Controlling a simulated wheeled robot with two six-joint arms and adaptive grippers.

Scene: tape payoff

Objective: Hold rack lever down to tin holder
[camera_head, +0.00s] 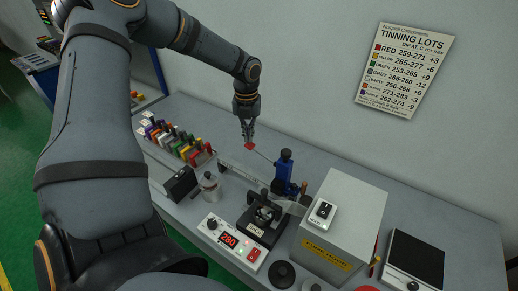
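A blue upright stand (284,172) stands on the bench right of centre, likely the rack. A thin rod, apparently its lever, slopes up and left from it to a red knob (249,147). My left gripper (247,138) points down from above, with its fingertips right at the knob. The fingers look close together, but whether they grip the knob is too small to tell. A black holder (262,217) with a round middle and a white label sits in front of the blue stand, possibly the tin holder. My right gripper is out of view.
A red-lit controller (229,241) reads 280. A large grey box (340,225) with a yellow label stands close right of the stand. A row of coloured pieces (180,142), a black box (181,184) and a jar (210,187) stand left. A black-topped plate (412,262) lies far right.

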